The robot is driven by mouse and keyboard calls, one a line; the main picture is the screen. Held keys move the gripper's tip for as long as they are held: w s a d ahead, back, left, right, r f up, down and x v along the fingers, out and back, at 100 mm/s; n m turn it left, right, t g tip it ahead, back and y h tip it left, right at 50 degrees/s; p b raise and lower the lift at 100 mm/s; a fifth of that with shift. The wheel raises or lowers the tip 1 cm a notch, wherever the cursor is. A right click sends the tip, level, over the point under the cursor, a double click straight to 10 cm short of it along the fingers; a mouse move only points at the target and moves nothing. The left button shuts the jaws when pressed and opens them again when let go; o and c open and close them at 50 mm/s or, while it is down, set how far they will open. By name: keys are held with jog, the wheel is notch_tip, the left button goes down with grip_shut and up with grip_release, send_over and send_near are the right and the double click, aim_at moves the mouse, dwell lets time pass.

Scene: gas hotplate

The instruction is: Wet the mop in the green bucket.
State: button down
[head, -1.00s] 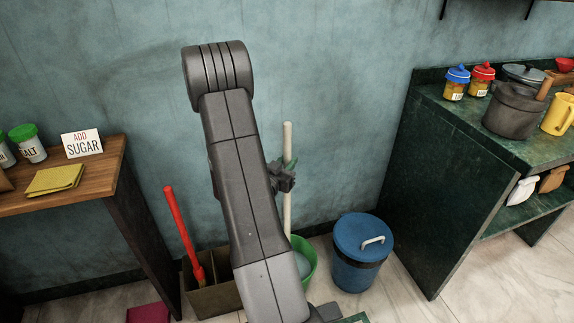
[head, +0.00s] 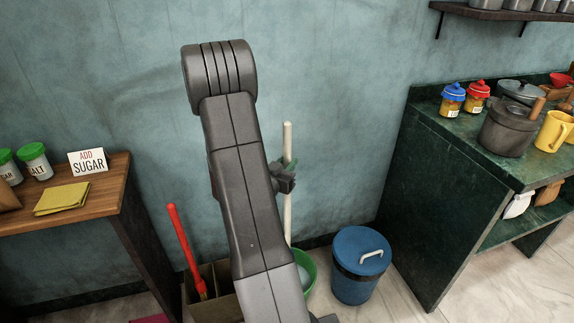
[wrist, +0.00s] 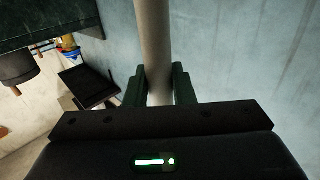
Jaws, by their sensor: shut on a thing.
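The mop shows as a pale upright handle (head: 287,212) in the head view; its lower end is hidden behind my arm and the bucket. The handle's lower part goes down at the bucket, but I cannot tell how deep the mop head sits. My gripper (head: 287,172) is shut on the upper handle. In the wrist view the green fingers (wrist: 159,88) press on both sides of the handle (wrist: 154,45).
A blue lidded bin (head: 361,264) stands right of the bucket. A box (head: 213,303) with a red-handled tool (head: 184,248) stands left. A wooden table (head: 108,194) is at left and a dark green counter (head: 424,190) at right. Floor between bin and counter is clear.

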aim_at(285, 151)
jog(key=shift+r, duration=0.1)
jog(key=shift+r+p, duration=1.65)
jog(key=shift+r, duration=0.85)
jog(key=shift+f, duration=0.1)
